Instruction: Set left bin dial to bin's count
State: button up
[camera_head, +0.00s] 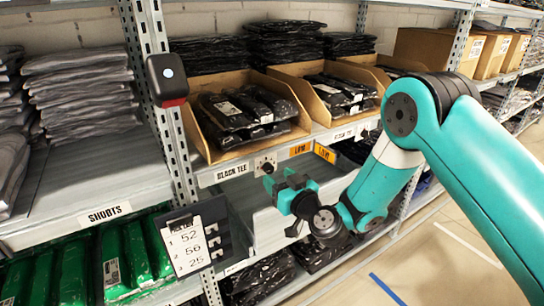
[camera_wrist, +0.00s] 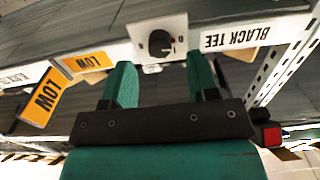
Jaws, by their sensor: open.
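The left bin (camera_head: 214,147) is an open cardboard tray on the shelf, holding several black plastic-wrapped garments (camera_head: 245,108); overlap hides their exact number. Its dial (camera_head: 265,166) is a black round knob on a pale plate at the shelf edge, right of the BLACK TEE label (camera_head: 232,172). My gripper (camera_head: 272,184) is just below and in front of the dial. In the wrist view my open, empty gripper (camera_wrist: 158,62) has its green fingers either side of the knob, apart from it.
A second cardboard bin (camera_head: 368,108) stands to the right, with another knob (camera_head: 363,133) below it. Orange LOW tags (camera_head: 324,152) stick out right of the dial. A clipboard (camera_head: 190,241) with handwritten numbers hangs on the left post.

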aim_at(271, 171)
jog(key=shift+w+a+r+p, duration=0.3)
jog(key=shift+w+r+p, duration=0.15)
jog(key=shift+p, duration=0.2)
jog(key=shift+w+a+f+p, duration=0.25)
jog(key=shift+w+a+p, duration=0.15)
jog(key=shift+w+p, duration=0.25)
jog(key=shift+w+a+f+p, duration=0.2)
jog(key=shift+w+a+p, duration=0.2)
jog(key=shift+w+p, duration=0.25)
jog(key=shift+s, duration=0.1)
jog(key=shift+c, duration=0.2)
jog(key=c, duration=0.9)
